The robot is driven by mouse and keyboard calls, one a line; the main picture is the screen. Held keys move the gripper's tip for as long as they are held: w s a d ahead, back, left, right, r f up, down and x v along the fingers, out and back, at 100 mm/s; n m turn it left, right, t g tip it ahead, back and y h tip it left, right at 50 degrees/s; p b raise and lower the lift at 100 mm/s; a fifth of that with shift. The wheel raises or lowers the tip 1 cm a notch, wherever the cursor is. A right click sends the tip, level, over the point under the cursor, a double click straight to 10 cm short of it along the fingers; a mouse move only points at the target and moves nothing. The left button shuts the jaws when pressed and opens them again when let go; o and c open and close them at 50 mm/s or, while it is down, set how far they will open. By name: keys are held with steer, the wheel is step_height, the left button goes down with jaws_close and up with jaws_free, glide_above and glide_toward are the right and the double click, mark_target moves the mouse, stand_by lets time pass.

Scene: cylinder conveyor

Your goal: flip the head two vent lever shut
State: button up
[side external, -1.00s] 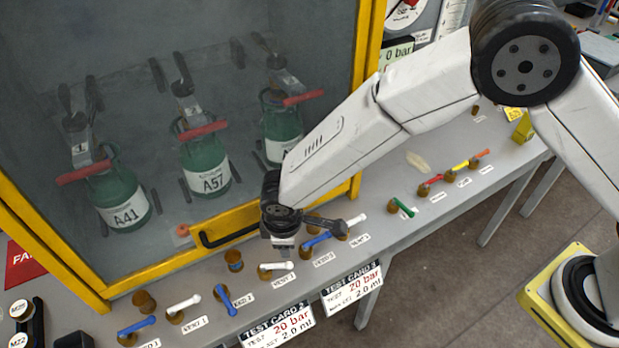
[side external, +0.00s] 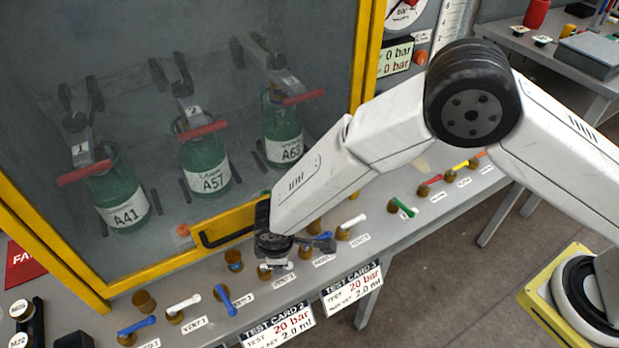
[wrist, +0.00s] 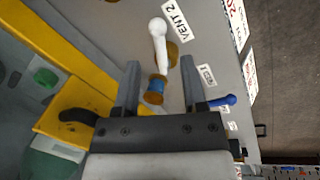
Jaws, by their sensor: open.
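The vent 2 lever (wrist: 158,42) is white, on a brass valve body (wrist: 173,54) beside the VENT 2 label (wrist: 175,18) in the wrist view. In the side view it is mostly hidden behind my gripper, with its label (side external: 283,281) just below. My gripper (wrist: 160,64) is open and empty, its fingertips just short of the lever, with the lever's lower part near the gap between them. In the side view my gripper (side external: 273,268) is low over the front of the bench. I cannot tell whether it touches the lever.
A brass fitting with a blue band (wrist: 155,88) shows between my fingers. A blue lever (wrist: 222,100) is just right of the right finger. The yellow cabinet frame (side external: 150,275) and its black handle (side external: 215,240) are close on the left. Other levers line the bench edge.

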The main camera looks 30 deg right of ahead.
steer(key=shift+w+d+f, duration=0.1)
steer(key=shift+w+f, duration=0.05)
steer(key=shift+f, duration=0.65)
steer(key=shift+w+d+f, duration=0.1)
steer(key=shift+w+f, duration=0.05)
steer(key=shift+f, duration=0.65)
jaws_close()
